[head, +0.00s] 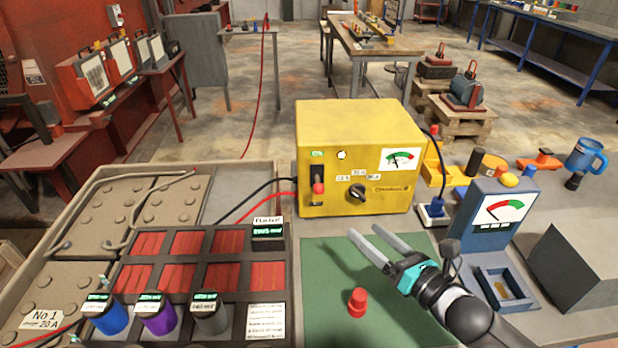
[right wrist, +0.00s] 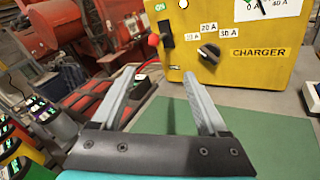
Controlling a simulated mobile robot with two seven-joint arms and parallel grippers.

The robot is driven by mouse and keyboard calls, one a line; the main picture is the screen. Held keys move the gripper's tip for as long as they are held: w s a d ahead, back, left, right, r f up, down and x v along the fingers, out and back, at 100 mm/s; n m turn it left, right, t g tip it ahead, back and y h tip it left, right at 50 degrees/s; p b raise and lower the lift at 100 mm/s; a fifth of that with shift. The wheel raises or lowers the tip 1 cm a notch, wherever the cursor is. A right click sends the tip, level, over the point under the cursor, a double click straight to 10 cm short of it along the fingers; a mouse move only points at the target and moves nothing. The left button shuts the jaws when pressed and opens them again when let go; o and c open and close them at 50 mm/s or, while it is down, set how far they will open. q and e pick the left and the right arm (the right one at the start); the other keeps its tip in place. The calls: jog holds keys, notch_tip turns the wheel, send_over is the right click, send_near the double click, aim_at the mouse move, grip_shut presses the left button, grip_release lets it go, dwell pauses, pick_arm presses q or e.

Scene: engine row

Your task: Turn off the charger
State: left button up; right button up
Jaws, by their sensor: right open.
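The charger (head: 355,135) is a yellow box on the bench, with a meter (head: 401,159), a small pale lamp (head: 341,155) and a dark knob (head: 357,191) on its front. Its switch (head: 317,178) is at the front's left side, a black plate with a red-tipped lever under a green ON label. My left gripper is not in view.
A red knobbed piece (head: 357,302) stands on the green mat (head: 320,262). A tray with red cells and several coloured jars (head: 160,316) is at left. A blue meter stand (head: 492,215) is right of my arm. Red and black cables run left from the charger.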

aim_at(321, 188)
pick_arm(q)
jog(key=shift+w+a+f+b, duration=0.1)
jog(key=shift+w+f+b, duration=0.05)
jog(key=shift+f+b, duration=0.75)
pick_arm(e)
jog(key=w+a, duration=0.2)
jog(key=w, duration=0.2)
jog(key=w+a+n, duration=0.1)
jog(key=w+a, duration=0.2)
jog(key=w, duration=0.2)
jog(key=w+a+r+n, duration=0.1)
jog(key=w+a, duration=0.2)
jog(key=w, duration=0.1)
jog(key=shift+w+a+y, duration=0.2)
jog(key=shift+w+y, duration=0.1)
jog(key=shift+y, duration=0.1)
jog(key=shift+c, duration=0.3)
grip_shut()
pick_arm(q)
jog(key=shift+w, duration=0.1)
